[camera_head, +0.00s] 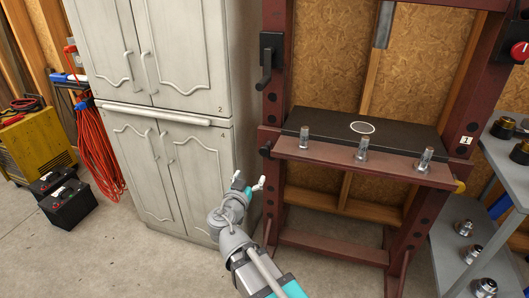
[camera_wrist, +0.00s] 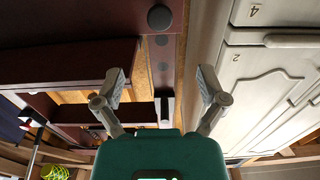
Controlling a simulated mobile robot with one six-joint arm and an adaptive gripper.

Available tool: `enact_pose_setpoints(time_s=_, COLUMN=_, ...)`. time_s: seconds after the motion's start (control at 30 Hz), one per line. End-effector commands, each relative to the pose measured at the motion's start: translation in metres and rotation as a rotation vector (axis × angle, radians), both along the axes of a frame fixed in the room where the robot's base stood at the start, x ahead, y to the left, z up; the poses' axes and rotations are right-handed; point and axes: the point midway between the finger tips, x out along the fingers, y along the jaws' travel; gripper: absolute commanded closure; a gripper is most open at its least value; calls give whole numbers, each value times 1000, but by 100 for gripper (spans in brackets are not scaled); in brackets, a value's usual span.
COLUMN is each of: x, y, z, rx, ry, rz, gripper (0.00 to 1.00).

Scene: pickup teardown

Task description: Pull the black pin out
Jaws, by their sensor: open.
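The black pin (camera_head: 265,151) shows as a small dark knob at the left post of the red-brown press frame, level with the bed. In the wrist view a round black end, which looks like the pin's head (camera_wrist: 160,18), lies near the top edge, above the gap between the fingers. My gripper (camera_head: 248,180) is open and empty, in front of and below the pin, between the cabinet and the left post. In the wrist view my gripper (camera_wrist: 161,84) has its fingers wide apart, with nothing between them. The pin's shaft is hidden.
The press frame (camera_head: 272,103) holds a black plate (camera_head: 400,133) with a white ring and several metal fittings along its front. A black lever (camera_head: 267,62) hangs above the pin. A grey cabinet (camera_head: 180,60) stands close on the left. A yellow-ended pin (camera_head: 459,186) sits at the right post.

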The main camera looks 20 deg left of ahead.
Motion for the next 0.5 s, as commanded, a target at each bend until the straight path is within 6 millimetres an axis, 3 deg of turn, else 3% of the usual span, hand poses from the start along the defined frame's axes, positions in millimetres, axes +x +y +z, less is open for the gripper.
enact_pose_setpoints(time_s=0.27, x=16, y=1, z=0, rx=0, ry=1, rz=-1, gripper=9)
enact_pose_setpoints(time_s=0.5, x=47, y=1, z=0, rx=0, ry=1, rz=-2, gripper=9)
